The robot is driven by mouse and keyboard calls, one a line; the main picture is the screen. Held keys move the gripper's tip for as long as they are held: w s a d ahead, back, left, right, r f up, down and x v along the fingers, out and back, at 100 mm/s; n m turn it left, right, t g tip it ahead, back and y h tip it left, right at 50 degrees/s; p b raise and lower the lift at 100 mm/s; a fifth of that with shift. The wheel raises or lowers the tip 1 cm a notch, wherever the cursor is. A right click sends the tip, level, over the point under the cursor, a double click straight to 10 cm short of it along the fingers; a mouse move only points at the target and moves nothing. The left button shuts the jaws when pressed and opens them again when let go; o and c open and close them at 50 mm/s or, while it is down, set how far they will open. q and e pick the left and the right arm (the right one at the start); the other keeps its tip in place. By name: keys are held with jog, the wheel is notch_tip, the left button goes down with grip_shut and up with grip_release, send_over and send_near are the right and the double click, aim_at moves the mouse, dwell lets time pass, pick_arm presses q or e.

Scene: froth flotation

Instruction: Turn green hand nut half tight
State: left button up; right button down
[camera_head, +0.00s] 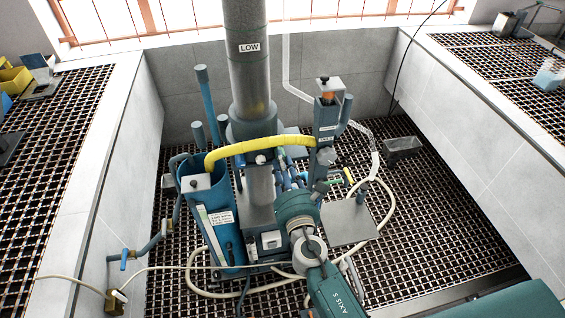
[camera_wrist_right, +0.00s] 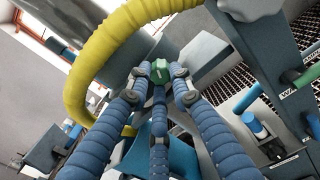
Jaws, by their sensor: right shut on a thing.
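The green hand nut (camera_wrist_right: 160,71) shows in the right wrist view, straight ahead between the fingertips. It is small, bright green and faceted. My right gripper (camera_wrist_right: 159,80) has blue ribbed fingers closed around the nut, with grey fingertip pads on either side of it. In the head view my right arm comes up from the bottom, and the right gripper (camera_head: 289,181) reaches in among the pipes at the front of the machine. I cannot make out the held nut there. My left gripper is not in view.
A thick yellow hose (camera_head: 262,147) arches just above the gripper. A blue tank (camera_head: 207,215) stands at left and a tall grey column marked LOW (camera_head: 249,75) behind. A grey plate (camera_head: 349,222) lies close at right. Pale hoses loop over the grating.

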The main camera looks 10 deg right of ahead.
jog(key=shift+r+m, duration=0.15)
jog(key=shift+m, duration=0.45)
dwell(0.3)
jog(key=shift+r+m+b, duration=0.1)
jog(key=shift+m+b, duration=2.15)
jog(key=shift+m, duration=3.75)
jog(key=c, duration=1.6)
grip_release()
jog(key=shift+o, duration=0.2)
